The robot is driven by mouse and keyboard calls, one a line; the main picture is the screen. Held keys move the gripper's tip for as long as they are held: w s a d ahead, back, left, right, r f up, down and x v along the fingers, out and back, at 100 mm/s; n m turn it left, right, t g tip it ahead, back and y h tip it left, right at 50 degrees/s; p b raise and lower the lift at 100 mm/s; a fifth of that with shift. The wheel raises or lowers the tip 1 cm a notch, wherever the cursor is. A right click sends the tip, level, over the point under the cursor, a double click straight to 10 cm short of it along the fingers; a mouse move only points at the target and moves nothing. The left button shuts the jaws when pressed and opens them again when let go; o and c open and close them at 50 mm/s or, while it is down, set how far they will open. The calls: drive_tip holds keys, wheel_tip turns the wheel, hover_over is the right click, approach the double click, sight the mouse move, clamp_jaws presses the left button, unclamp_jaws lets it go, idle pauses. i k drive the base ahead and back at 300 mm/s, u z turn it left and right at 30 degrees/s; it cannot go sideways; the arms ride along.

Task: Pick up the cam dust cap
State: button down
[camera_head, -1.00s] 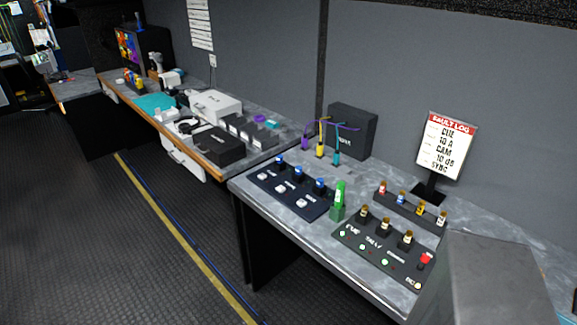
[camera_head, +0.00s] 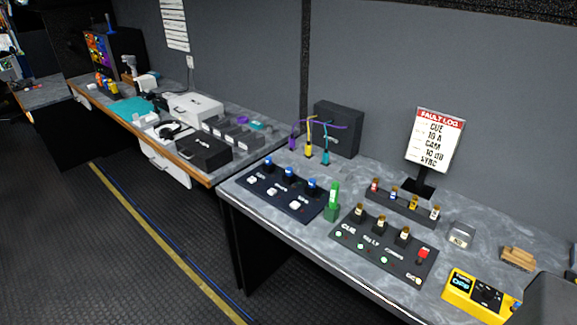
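I cannot tell which piece is the cam dust cap; the small labels are too small to read. Candidates are the small blue-topped pieces (camera_head: 289,174) on the dark blue panel (camera_head: 252,184), the brown-topped pieces (camera_head: 381,224) on the black panel (camera_head: 352,257), and several small coloured pieces (camera_head: 413,203) in a dark rack (camera_head: 386,200) behind it. My gripper is not in view. A grey shape at the bottom right corner may be part of my arm, but I cannot be sure.
The near grey bench (camera_head: 472,216) also bears a green upright piece (camera_head: 332,205), a fault log sign (camera_head: 434,137), a black box (camera_head: 339,127) with cables, a yellow device (camera_head: 478,296), a tan object (camera_head: 517,258) and a small grey block (camera_head: 461,235). The floor (camera_head: 110,250) in front is clear.

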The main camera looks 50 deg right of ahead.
sight(268, 160)
drive_tip(key=u, duration=1.1)
drive_tip(key=k, duration=0.1)
drive_tip(key=z, duration=2.65)
drive_tip(key=k, duration=0.9)
drive_tip(key=u, duration=0.15)
drive_tip(key=i, duration=0.85)
